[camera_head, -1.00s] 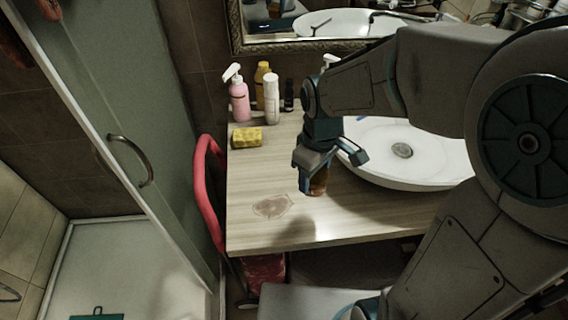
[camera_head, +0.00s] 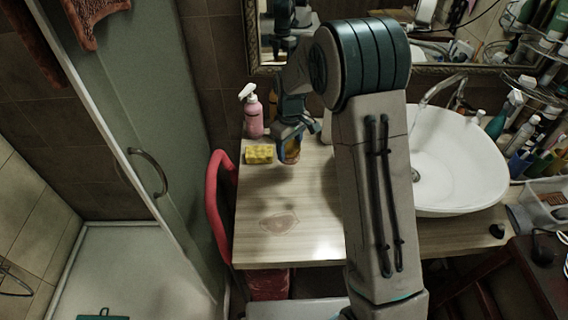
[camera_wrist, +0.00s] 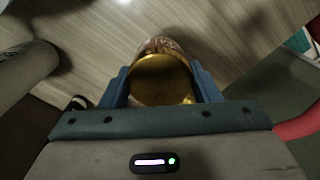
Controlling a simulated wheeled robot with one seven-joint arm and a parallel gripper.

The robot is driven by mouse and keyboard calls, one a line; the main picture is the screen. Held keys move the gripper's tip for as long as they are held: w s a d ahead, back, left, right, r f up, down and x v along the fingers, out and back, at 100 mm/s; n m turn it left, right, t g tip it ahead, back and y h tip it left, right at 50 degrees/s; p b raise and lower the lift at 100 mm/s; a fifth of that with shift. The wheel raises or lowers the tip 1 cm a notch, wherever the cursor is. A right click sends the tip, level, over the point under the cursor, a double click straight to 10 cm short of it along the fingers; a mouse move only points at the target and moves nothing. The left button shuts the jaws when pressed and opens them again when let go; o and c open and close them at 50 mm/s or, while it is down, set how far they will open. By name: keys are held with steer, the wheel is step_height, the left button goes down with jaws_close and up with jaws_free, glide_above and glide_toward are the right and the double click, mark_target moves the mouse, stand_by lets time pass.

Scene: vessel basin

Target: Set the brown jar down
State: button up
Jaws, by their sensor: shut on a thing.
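The brown jar (camera_head: 291,152) is held between the fingers of my gripper (camera_head: 290,136), at the back left of the wooden counter, just right of the yellow sponge. In the wrist view the jar's golden lid (camera_wrist: 160,80) faces the camera, with a blue finger on each side of my gripper (camera_wrist: 163,88). The jar is close to the counter top; I cannot tell whether its base touches it.
The yellow sponge (camera_head: 260,154) and a pink pump bottle (camera_head: 252,113) stand close on the left. The white basin (camera_head: 465,165) is to the right, past my arm. The counter's front left (camera_head: 262,195) is free apart from a flat stain (camera_head: 280,221).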

steer(key=shift+f+p, duration=0.45)
steer(key=shift+f, duration=2.8)
steer(key=o, duration=1.1)
